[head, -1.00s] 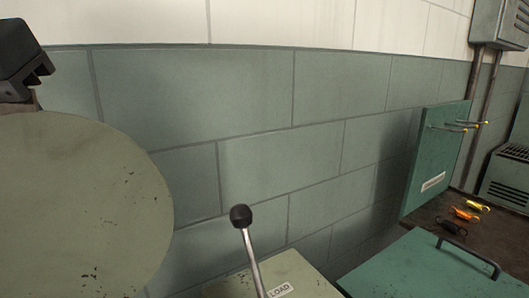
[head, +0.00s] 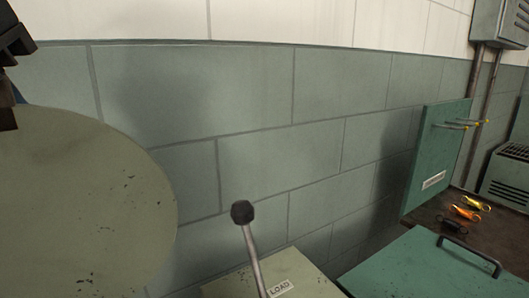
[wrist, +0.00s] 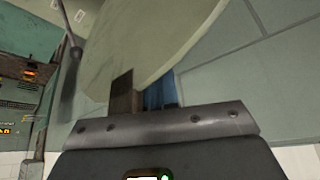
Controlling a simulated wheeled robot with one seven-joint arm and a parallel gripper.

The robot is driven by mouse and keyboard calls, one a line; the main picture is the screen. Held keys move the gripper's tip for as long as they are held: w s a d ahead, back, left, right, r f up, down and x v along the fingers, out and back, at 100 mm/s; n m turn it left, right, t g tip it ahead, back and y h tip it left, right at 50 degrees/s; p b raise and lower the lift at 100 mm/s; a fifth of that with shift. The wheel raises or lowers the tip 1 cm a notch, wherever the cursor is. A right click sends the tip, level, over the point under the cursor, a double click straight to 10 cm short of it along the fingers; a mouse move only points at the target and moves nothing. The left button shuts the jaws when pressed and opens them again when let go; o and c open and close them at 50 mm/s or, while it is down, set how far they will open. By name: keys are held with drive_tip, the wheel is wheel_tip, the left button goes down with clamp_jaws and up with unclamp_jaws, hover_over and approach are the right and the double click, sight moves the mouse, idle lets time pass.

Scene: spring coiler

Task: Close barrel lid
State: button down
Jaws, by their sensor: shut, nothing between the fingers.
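The barrel lid, a large round grey-green plate (head: 80,200), stands raised at the left of the head view. In the wrist view the lid (wrist: 150,40) fills the upper middle, its rim crossing close to my fingers. My gripper (wrist: 142,95) is shut, with a brown finger part in front of the lid and a blue part partly hidden behind its rim. In the head view my gripper (head: 8,112) shows only in part at the left edge, at the lid's upper rim. I cannot tell if it touches the lid. The barrel opening is not visible.
A lever with a black knob (head: 242,212) rises in front of a panel marked LOAD (head: 280,288). A teal cover with a black handle (head: 470,256) and several coloured springs (head: 466,213) are at right. A tiled wall (head: 250,130) stands behind.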

drive_tip(key=shift+s+d, duration=0.45)
drive_tip(key=shift+s, duration=0.3)
drive_tip(key=shift+s+d+f+b, duration=0.25)
drive_tip(key=shift+s+d+b, duration=0.3)
drive_tip(key=shift+s, duration=0.35)
drive_tip(key=shift+s+d, duration=0.35)
drive_tip(key=shift+s, duration=0.25)
drive_tip(key=shift+s+d, duration=0.35)
drive_tip(key=shift+s, duration=0.2)
drive_tip(key=shift+b, duration=0.3)
